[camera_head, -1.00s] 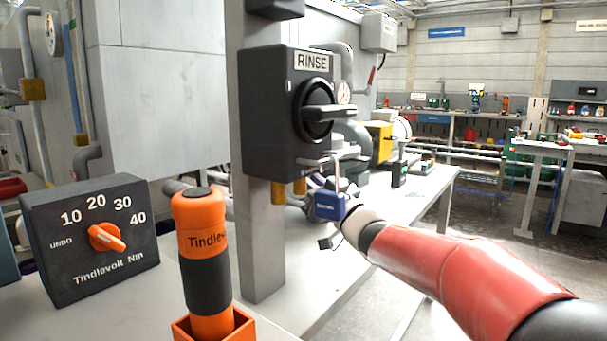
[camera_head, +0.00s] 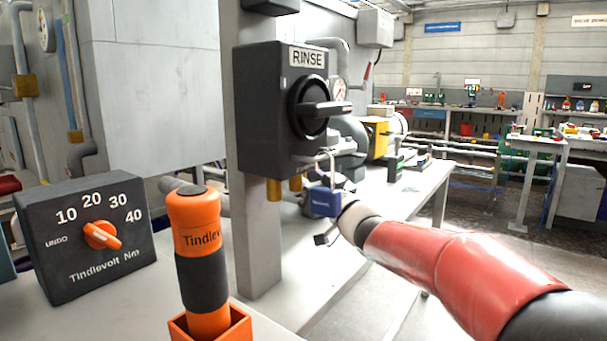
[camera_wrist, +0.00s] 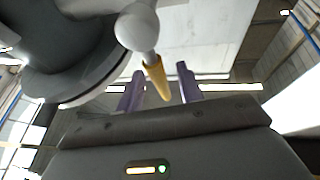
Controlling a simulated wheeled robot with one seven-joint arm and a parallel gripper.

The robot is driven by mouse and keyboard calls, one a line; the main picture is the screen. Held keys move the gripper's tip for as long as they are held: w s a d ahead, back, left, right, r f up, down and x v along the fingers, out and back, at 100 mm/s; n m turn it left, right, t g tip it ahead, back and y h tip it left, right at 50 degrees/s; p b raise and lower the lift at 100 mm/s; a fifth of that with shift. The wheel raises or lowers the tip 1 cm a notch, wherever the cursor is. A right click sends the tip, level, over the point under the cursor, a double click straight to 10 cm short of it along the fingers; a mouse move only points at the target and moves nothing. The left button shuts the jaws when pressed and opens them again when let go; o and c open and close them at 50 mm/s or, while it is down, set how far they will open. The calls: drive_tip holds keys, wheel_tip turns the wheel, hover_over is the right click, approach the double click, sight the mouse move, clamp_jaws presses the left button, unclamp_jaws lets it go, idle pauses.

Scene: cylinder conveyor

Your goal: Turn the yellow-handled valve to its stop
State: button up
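In the wrist view a yellow tapered handle (camera_wrist: 156,78) sticks out from a pale rounded knob (camera_wrist: 138,27), beside a large grey round body (camera_wrist: 75,60). My gripper (camera_wrist: 160,69) has two purple fingers standing apart. The handle shows in the gap between them, with space on both sides; I cannot tell if it lies at fingertip depth. In the head view my arm reaches from the lower right to below the RINSE switch box (camera_head: 262,110).
A torque dial box (camera_head: 85,235) and an orange-black tool (camera_head: 199,250) in an orange holder (camera_head: 240,330) stand at the front left. A grey post (camera_head: 256,235) rises close to my gripper. Pipes, a gauge and a yellow box (camera_head: 376,138) are behind on a pale bench (camera_head: 405,200).

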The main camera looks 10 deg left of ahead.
drive_tip(key=b+v, duration=0.1)
drive_tip(key=v, duration=0.6)
drive_tip(key=shift+s+d+b, duration=0.25)
drive_tip(key=shift+d+b, duration=0.05)
drive_tip(key=shift+b, duration=0.05)
drive_tip(key=shift+f, duration=0.1)
